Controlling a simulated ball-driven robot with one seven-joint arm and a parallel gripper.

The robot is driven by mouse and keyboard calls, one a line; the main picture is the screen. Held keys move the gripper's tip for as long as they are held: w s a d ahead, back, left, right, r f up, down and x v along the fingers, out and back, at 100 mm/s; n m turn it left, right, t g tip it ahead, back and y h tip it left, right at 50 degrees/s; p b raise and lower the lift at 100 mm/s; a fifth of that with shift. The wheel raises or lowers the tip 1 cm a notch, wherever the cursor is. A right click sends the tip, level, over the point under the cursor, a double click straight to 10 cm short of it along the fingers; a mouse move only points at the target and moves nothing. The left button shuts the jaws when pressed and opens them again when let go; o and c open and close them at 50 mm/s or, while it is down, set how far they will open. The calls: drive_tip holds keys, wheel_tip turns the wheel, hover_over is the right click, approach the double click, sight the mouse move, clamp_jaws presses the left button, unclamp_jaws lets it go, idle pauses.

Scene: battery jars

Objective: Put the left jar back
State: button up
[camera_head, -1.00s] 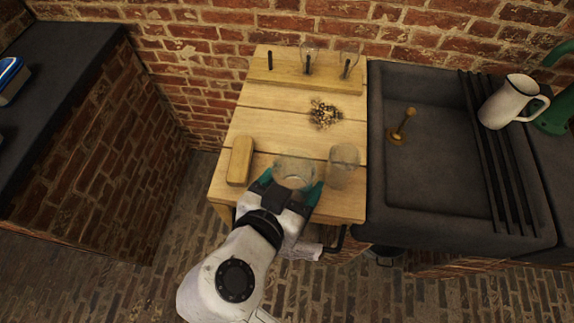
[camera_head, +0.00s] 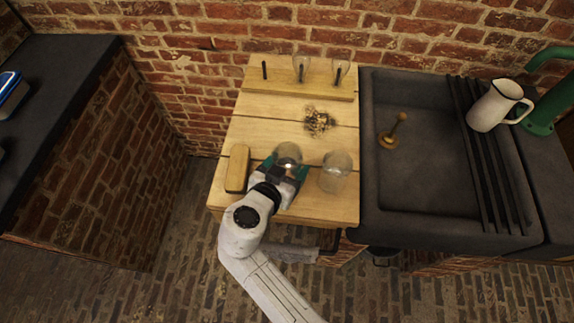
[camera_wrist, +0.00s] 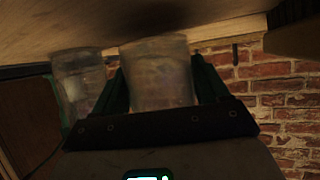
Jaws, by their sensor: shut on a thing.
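My gripper (camera_head: 284,169) is shut on a clear glass jar (camera_head: 288,153) above the front part of the wooden table. In the wrist view the held jar (camera_wrist: 160,75) sits between the two fingers. How far it is off the table is hard to tell. A second clear jar (camera_head: 335,172) stands on the table to the right of my gripper; it also shows in the wrist view (camera_wrist: 80,85). At the back is a wooden rack (camera_head: 290,89) with dark pegs.
A wooden block (camera_head: 237,169) lies left of my gripper. A dark sink (camera_head: 420,170) adjoins on the right, with a white jug (camera_head: 496,106). The table's back-left part is clear.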

drive_tip(key=shift+f, duration=0.4)
drive_tip(key=shift+f, duration=0.2)
drive_tip(key=o, duration=1.3)
drive_tip(key=shift+c, duration=0.2)
drive_tip(key=shift+r, duration=0.1)
drive_tip(key=shift+r, duration=0.2)
drive_tip(key=b+v, duration=0.1)
drive_tip(key=v, duration=1.1)
drive_tip(key=shift+b, duration=0.4)
drive_tip(key=shift+f, duration=0.15)
